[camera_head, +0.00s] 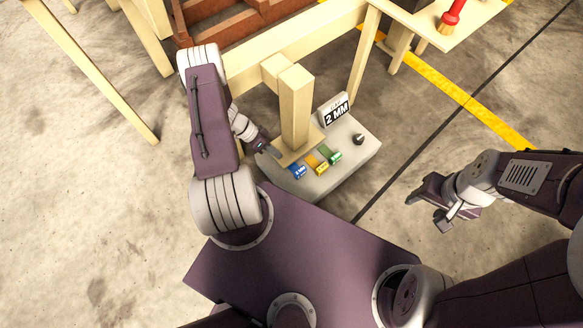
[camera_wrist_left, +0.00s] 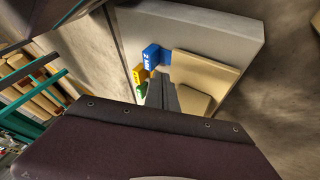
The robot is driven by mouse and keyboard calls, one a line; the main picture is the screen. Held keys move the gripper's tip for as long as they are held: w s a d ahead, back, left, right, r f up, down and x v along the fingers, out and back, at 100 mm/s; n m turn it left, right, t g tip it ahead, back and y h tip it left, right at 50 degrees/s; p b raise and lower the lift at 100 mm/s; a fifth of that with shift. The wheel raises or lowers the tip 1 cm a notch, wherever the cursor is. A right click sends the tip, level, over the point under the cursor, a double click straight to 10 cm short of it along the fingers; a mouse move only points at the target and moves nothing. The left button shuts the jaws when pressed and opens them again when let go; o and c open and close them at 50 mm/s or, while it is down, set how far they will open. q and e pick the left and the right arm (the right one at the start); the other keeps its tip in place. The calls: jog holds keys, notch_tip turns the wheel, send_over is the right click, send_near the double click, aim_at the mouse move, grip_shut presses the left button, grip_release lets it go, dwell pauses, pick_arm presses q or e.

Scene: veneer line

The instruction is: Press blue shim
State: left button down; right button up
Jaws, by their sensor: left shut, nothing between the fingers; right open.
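The blue shim (camera_head: 298,171) is the leftmost of three small colored tabs on a pale grey console (camera_head: 362,160). In the left wrist view the blue shim (camera_wrist_left: 152,56) stands out from the console, with lettering that seems to read 2 MM. My left gripper (camera_head: 271,151) is shut and empty, just to the left of and above the blue shim in the head view. In the left wrist view its dark fingers (camera_wrist_left: 161,92) point toward the shim; whether they touch cannot be told. My right gripper (camera_head: 425,211) is open and empty over the floor, right of the console.
Yellow (camera_head: 318,165) and green (camera_head: 333,155) tabs sit beside the blue one. A 2 MM sign (camera_head: 336,110) and black knob (camera_head: 358,139) are on the console. A wooden post (camera_head: 295,105) rises close to my left gripper. A red-handled brush (camera_head: 450,20) lies on a wooden table.

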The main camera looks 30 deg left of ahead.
pick_arm(q)
jog(key=shift+r, duration=0.1)
jog(key=b, duration=0.6)
send_over(292, 170)
jog(key=f, duration=0.7)
jog(key=shift+s+a+f, duration=0.15)
jog(key=shift+a+f, duration=0.1)
jog(key=shift+a, duration=0.15)
jog(key=shift+d+f, duration=0.25)
jog(key=shift+d, duration=0.05)
jog(key=shift+d, duration=0.1)
